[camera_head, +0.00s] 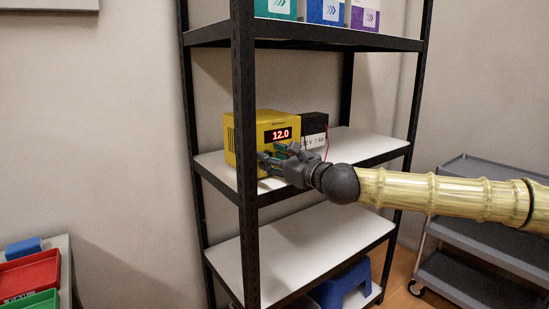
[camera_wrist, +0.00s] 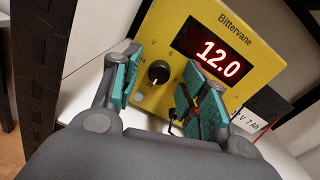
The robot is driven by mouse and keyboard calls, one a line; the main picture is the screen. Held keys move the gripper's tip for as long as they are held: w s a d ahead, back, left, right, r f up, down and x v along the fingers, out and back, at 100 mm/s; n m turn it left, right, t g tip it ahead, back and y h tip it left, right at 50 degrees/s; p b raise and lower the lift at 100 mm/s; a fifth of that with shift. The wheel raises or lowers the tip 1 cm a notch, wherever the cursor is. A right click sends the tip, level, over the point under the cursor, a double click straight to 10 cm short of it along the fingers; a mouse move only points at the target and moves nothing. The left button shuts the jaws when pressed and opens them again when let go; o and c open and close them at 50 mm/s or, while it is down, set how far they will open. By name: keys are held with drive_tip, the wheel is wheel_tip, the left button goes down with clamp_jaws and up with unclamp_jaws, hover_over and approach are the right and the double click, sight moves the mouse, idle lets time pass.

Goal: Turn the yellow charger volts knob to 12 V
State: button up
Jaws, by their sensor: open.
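The yellow charger (camera_head: 240,139) stands on the middle shelf, and its red display reads 12.0 in both views. In the wrist view the charger (camera_wrist: 262,24) fills the upper middle, marked Bittervane. Its round black volts knob (camera_wrist: 157,74) shows between my fingers, with a light pointer mark on its face. My gripper (camera_head: 274,157) is in front of the charger's lower face. In the wrist view my gripper (camera_wrist: 160,82) is open, with teal pads on either side of the knob and apart from it. The right finger covers part of the panel beside the knob.
A black battery (camera_head: 314,126) marked 7 Ah stands right of the charger, with a red lead. A black shelf post (camera_head: 244,190) rises left of my gripper. Boxes (camera_head: 325,12) stand on the shelf above. A grey cart (camera_head: 480,235) is at the right.

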drive_tip(key=v, duration=1.2)
